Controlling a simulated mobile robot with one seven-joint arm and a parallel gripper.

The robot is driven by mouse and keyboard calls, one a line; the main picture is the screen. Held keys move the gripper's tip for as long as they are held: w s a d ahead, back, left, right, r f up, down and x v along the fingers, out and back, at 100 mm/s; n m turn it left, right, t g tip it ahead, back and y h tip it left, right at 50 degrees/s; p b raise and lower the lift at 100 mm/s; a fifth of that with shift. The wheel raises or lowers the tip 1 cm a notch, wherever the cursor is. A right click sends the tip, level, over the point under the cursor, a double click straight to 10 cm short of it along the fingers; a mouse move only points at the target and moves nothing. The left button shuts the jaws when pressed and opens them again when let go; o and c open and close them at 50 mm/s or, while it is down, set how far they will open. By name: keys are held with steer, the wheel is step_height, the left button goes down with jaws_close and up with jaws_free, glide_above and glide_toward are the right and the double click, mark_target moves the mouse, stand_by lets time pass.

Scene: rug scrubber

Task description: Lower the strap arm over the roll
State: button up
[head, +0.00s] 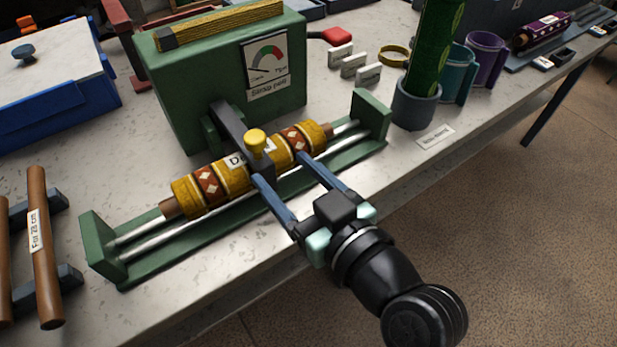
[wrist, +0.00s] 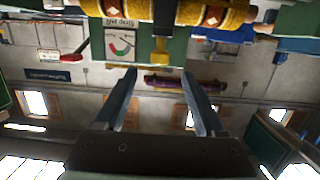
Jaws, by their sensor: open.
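The rolled rug (head: 238,177), yellow with dark red diamond bands, lies on two metal rods in a green cradle (head: 170,255). It also shows at the top of the wrist view (wrist: 213,14). The dark grey strap arm (head: 228,122) reaches from the green machine (head: 190,90) across the middle of the roll, over a white label. Its yellow knob (head: 255,143) also shows in the wrist view (wrist: 160,48). I cannot tell whether the arm touches the roll. My gripper (head: 277,168) is open at the roll's front side, its blue fingers apart and empty, just short of the knob.
A gauge (head: 266,63) is on the machine's front. A blue box (head: 60,85) and wooden rollers (head: 43,245) stand at left. A green roll in a grey cup (head: 416,104) and mugs (head: 484,58) stand at right. The table's front edge runs under my arm.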

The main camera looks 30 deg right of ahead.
steer(key=s, duration=0.3)
steer(key=s+r, duration=0.1)
steer(key=s, duration=0.1)
steer(key=shift+d, duration=0.1)
steer(key=shift+f, duration=0.1)
steer(key=w+a+r+t, duration=0.2)
steer(key=w+r, duration=0.1)
steer(key=r, duration=0.4)
steer(key=w+a+r+t+h, duration=0.1)
steer(key=w+a+r+t, duration=0.15)
steer(key=r, duration=0.45)
steer(key=w+a+r+t, duration=0.1)
steer(key=w+a+r, duration=0.1)
steer(key=w+r, duration=0.35)
steer(key=s+a+r+t, duration=0.3)
steer(key=a+r, duration=0.1)
steer(key=r, duration=0.5)
steer(key=s+a+r+t, duration=0.3)
steer(key=s+a+r, duration=0.15)
steer(key=r, duration=0.45)
step_height(320, 180, up, 13)
steer(key=p, duration=1.3)
steer(key=shift+w+r, duration=0.2)
steer(key=shift+w, duration=0.2)
